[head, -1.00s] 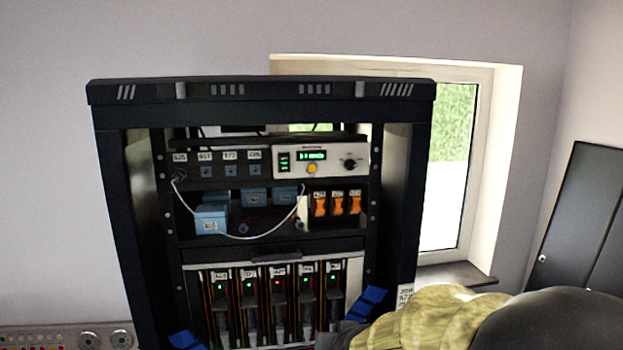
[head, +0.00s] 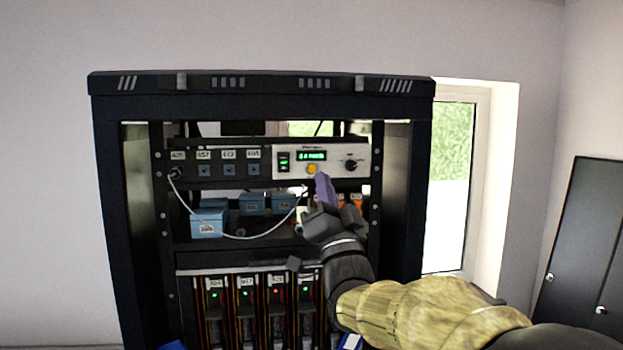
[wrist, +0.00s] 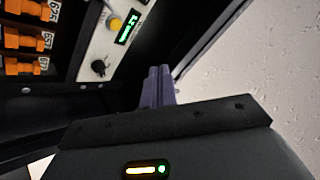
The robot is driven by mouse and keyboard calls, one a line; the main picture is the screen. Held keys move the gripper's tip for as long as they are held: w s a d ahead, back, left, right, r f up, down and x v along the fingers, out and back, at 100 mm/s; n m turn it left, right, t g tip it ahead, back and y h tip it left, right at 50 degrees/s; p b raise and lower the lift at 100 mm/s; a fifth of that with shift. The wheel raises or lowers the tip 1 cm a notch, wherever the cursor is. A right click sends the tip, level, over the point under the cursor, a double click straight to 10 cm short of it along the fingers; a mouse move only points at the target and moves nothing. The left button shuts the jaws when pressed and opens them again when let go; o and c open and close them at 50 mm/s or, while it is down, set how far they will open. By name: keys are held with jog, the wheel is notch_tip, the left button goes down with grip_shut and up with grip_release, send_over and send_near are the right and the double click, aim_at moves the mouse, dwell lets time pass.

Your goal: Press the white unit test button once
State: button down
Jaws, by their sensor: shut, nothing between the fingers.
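The white unit (head: 337,155) is at the upper right of the rack, with a green display, a black knob and a round yellow-orange button (head: 312,169) low in its middle. In the wrist view the unit (wrist: 97,44) and its button (wrist: 115,25) show at the upper left. My gripper (head: 322,178) is shut and empty, its purple fingers pointing up just below and right of the button in the head view. In the wrist view the fingertips (wrist: 159,72) sit apart from the button. Whether they touch the unit's face cannot be told.
A black rack (head: 110,200) frames everything. Orange switches (wrist: 25,40) sit below the unit, partly hidden by my gripper. Blue boxes (head: 208,224) and a looping white cable (head: 225,235) are to the left. A window (head: 452,180) is at the right.

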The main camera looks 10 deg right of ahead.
jog(key=shift+s+r, duration=0.1)
jog(key=shift+r, duration=0.05)
jog(key=p, duration=0.4)
send_near(310, 155)
notch_tip(310, 155, up, 3)
jog(key=shift+w+a, duration=0.2)
jog(key=shift+w, duration=0.8)
jog(key=shift+w, duration=0.15)
dwell(1.2)
jog(key=shift+w+b, duration=0.3)
jog(key=shift+b, duration=0.1)
